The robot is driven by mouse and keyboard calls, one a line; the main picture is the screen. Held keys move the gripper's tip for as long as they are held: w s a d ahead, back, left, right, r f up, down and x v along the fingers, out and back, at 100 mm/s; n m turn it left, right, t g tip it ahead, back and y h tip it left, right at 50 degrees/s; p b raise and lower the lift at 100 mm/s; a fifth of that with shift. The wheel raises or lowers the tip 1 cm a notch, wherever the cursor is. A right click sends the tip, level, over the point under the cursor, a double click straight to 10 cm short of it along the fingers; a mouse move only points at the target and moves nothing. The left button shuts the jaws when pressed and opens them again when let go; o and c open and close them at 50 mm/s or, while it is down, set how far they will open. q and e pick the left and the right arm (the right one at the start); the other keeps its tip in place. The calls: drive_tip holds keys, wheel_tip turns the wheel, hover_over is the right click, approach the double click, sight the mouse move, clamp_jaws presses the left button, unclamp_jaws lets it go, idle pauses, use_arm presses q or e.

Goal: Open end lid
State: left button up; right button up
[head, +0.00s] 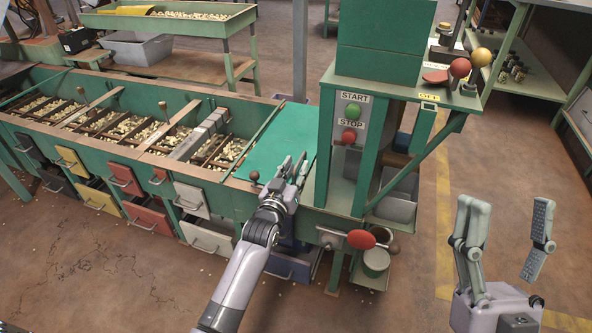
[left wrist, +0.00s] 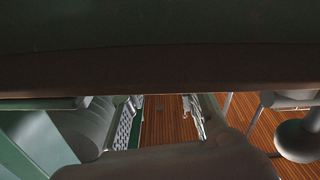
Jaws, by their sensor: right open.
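The green end lid (head: 272,143) lies flat over the right end of the long green hopper machine, closed as far as I can see. A small dark round knob (head: 254,177) stands at its front left corner. My left gripper (head: 292,166) is over the lid's front right part, right of the knob, with its fingers apart. In the left wrist view its fingers (left wrist: 162,115) show a gap with nothing held; a dark edge crosses above them. Whether they touch the lid is unclear. My right gripper (head: 507,232) is open and empty, over the floor at the lower right.
A green control post with START (head: 353,111) and STOP (head: 349,136) buttons rises right of the lid. A red round knob (head: 361,239) sticks out low in front. Open nut compartments (head: 130,125) run left of the lid, with coloured drawers (head: 149,216) below. Floor in front is clear.

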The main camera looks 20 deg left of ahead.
use_arm(q)
drive_tip(key=shift+w, duration=0.25)
drive_tip(key=shift+c, duration=0.2)
clamp_jaws()
drive_tip(key=shift+d, duration=0.1)
idle(0.5)
